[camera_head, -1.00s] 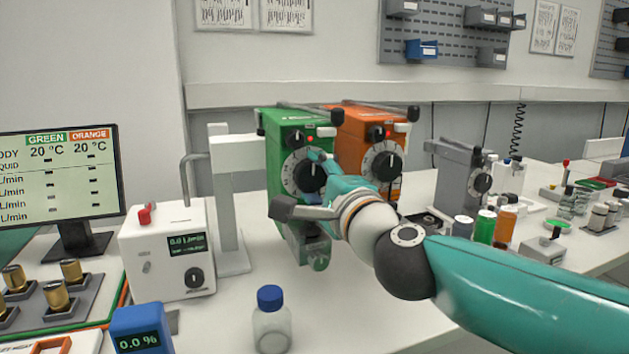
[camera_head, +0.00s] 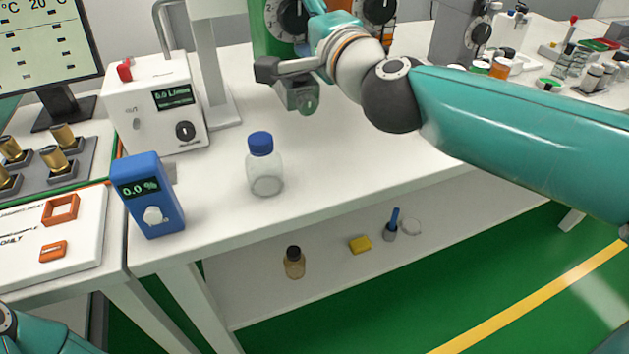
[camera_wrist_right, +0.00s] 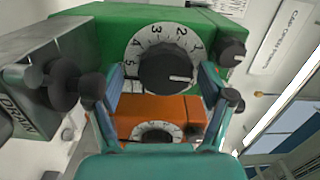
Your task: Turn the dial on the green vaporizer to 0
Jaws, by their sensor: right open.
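The green vaporizer (camera_head: 262,32) is at the top of the head view, cut off by the frame edge. Its black dial (camera_wrist_right: 165,66) has a white scale ring with numbers and a white line on the knob, which points right in the right wrist view. I cannot read the number at that line. My right gripper (camera_wrist_right: 160,78) is open, with its fingers on either side of the dial knob; I cannot tell if they touch it. In the head view the right gripper (camera_head: 318,14) partly covers the dial. My left gripper is out of view.
An orange vaporizer (camera_wrist_right: 160,108) stands beside the green one. A blue-capped bottle (camera_head: 264,170), a blue meter (camera_head: 150,205) and a white flow box (camera_head: 150,115) stand on the table. Several small containers are at the right. The table's front middle is clear.

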